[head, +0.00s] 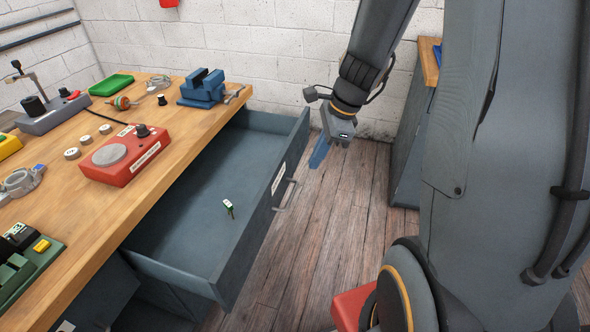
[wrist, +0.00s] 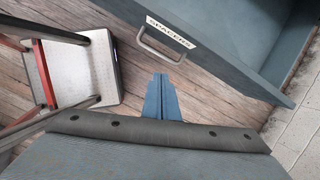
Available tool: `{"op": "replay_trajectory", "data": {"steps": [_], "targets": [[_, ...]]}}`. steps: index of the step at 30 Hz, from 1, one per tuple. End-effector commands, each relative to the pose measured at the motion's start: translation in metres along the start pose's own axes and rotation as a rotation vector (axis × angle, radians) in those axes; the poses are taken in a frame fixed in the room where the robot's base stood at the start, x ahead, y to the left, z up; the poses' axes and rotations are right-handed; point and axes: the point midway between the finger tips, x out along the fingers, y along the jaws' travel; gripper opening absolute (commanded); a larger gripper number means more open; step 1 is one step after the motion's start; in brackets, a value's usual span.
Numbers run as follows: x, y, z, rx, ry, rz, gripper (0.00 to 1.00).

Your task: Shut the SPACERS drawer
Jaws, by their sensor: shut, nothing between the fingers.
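The SPACERS drawer (head: 190,225) stands pulled out from under the workbench in the head view. Its front, with a white label and a bar handle (head: 285,195), faces right. In the wrist view the drawer's label reads SPACERS and the handle (wrist: 164,45) shows at the top middle. My gripper (head: 320,152) is shut and empty, in front of the drawer's far end and apart from it. Its blue fingers (wrist: 161,98) point towards the handle in the wrist view, with a gap. A small green and white item (head: 229,208) lies in the drawer.
The wooden workbench (head: 190,125) carries a blue vise (head: 202,88), a red device (head: 125,155) and several small parts. Wooden floor (head: 345,195) is clear in front of the drawer. Another cabinet (head: 408,150) stands behind my arm. A stool-like metal thing (wrist: 80,75) shows at left in the wrist view.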

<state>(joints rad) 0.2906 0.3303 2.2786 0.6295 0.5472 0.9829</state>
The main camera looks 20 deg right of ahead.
Motion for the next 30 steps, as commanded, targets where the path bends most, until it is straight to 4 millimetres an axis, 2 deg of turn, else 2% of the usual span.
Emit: {"op": "replay_trajectory", "data": {"steps": [1, 3, 7, 11, 14, 25, 30], "targets": [[0.001, -0.011, -0.008, 0.122, -0.016, -0.015, 0.00], [0.002, -0.022, -0.014, 0.253, -0.036, -0.031, 0.00], [0.006, -0.032, -0.019, 0.368, -0.054, -0.044, 0.00], [0.019, -0.033, -0.019, 0.382, -0.056, -0.044, 0.00], [0.035, -0.033, -0.018, 0.380, -0.056, -0.042, 0.00], [0.107, -0.036, -0.014, 0.376, -0.055, -0.041, 0.00], [0.111, -0.046, 0.009, 0.373, -0.055, -0.045, 0.00]]}}
